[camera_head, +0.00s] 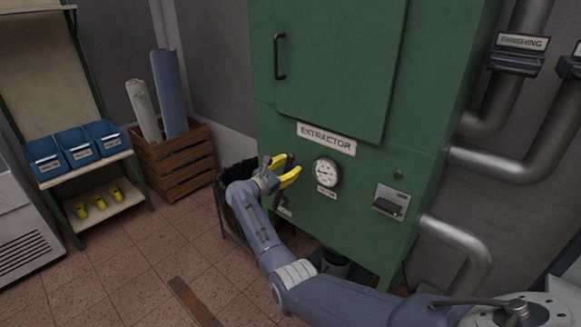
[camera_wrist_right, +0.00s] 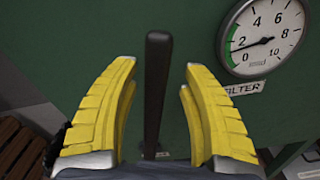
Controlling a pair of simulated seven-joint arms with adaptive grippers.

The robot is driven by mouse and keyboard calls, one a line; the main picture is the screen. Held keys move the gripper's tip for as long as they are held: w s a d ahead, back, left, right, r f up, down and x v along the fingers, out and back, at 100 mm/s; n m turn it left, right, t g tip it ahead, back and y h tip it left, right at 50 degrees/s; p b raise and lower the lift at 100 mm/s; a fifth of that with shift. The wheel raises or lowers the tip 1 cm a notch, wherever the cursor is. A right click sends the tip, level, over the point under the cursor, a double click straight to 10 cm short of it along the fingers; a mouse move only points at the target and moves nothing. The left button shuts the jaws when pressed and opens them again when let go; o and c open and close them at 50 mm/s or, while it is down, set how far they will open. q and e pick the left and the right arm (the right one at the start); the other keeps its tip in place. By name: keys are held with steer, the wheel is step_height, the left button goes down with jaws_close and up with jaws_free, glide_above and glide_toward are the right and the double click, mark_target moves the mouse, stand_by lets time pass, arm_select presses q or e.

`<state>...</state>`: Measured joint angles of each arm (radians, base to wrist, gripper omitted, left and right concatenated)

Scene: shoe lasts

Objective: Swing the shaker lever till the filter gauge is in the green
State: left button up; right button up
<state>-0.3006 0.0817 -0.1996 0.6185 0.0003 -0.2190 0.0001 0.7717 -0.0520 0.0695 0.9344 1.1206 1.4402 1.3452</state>
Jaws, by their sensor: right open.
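The shaker lever (camera_wrist_right: 157,95) is a dark upright bar in the right wrist view. My right gripper (camera_wrist_right: 158,110) has yellow fingers and is open, one finger on each side of the lever, with gaps to it. In the head view my right gripper (camera_head: 291,171) is at the front of the green extractor cabinet (camera_head: 330,80), left of the filter gauge. The round white filter gauge (camera_head: 326,173) shows more closely in the wrist view (camera_wrist_right: 265,35). Its needle points left and slightly down, between 0 and 2, at the green arc. My left gripper is out of view.
Grey pipes (camera_head: 500,165) run along the cabinet's right side. A wooden crate (camera_head: 175,165) with rolls and a shelf with blue bins (camera_head: 78,148) stand at the left. A dark bin (camera_head: 232,215) stands beside the cabinet. The tiled floor in front is mostly clear.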

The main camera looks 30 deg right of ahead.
steer(key=v, duration=1.1)
steer(key=shift+s+a, duration=0.1)
